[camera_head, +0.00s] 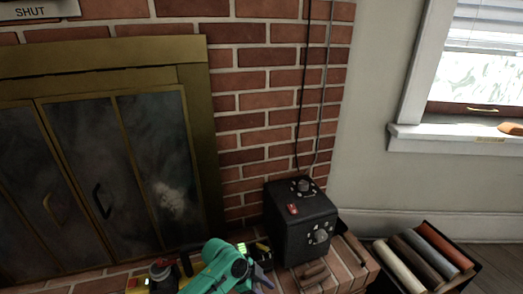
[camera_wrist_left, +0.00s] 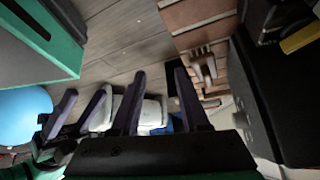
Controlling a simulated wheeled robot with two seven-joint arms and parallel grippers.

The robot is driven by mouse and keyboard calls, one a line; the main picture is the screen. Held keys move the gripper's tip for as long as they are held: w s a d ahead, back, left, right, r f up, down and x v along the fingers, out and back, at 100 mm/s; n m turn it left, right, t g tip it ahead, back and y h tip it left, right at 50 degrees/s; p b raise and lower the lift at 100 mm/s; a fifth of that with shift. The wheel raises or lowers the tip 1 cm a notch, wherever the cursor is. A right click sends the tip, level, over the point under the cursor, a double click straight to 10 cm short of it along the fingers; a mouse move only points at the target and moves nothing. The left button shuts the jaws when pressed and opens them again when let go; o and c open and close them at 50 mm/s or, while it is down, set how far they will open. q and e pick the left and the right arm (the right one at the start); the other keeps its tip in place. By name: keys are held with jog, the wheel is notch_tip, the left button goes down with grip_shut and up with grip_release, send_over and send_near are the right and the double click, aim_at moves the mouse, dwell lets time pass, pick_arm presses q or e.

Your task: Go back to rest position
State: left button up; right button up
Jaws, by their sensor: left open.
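My left arm, green, comes in at the bottom of the head view, and its gripper (camera_head: 262,284) is low in front of the black box, only partly visible. In the left wrist view the left gripper (camera_wrist_left: 160,98) has its two purple-grey fingers apart, with nothing between them. A second pair of purple fingers, seemingly my right gripper (camera_wrist_left: 78,108), shows to the left in that view, with a gap between them. No right gripper can be made out in the head view.
A black box (camera_head: 299,226) with knobs and a red switch stands on the brick hearth (camera_head: 351,269). The brick wall (camera_head: 262,101) and brass-framed fireplace doors (camera_head: 83,175) are behind. A crate (camera_head: 462,275) of rolls stands right. A blue ball (camera_wrist_left: 22,112) lies on the floor.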

pick_arm(q)
jog(key=s+d+f+n+t+h, duration=0.1)
jog(key=s+f+n+t+h, duration=0.1)
jog(key=s+f+n+t, duration=0.35)
jog(key=s+a+r+n+y+p, duration=0.25)
jog(key=s+a+n+p, duration=0.35)
jog(key=a+p, duration=0.4)
jog(key=s+a+r+n+y+p, duration=0.1)
jog(key=s+a+n+y+p, duration=0.3)
jog(key=s+a+p, duration=0.55)
jog(key=s+a+r+g+y+p, duration=0.1)
jog(key=s+a+g+p, duration=0.1)
jog(key=s+a+p, duration=0.2)
jog(key=s+a+r+g+y+p, duration=0.1)
jog(key=s+a+p, duration=0.4)
jog(key=s+p, duration=0.5)
jog(key=shift+r+g+p, duration=0.8)
jog(key=shift+g+p, duration=0.05)
jog(key=shift+p, duration=0.05)
pick_arm(e)
jog(key=s+d+r+g+h, duration=0.2)
jog(key=s+d+g+h, duration=0.4)
jog(key=s+d, duration=1.3)
jog(key=shift+s+r+g+h, duration=0.15)
jog(key=shift+s+g+h, duration=0.15)
jog(key=shift+s+g, duration=1.2)
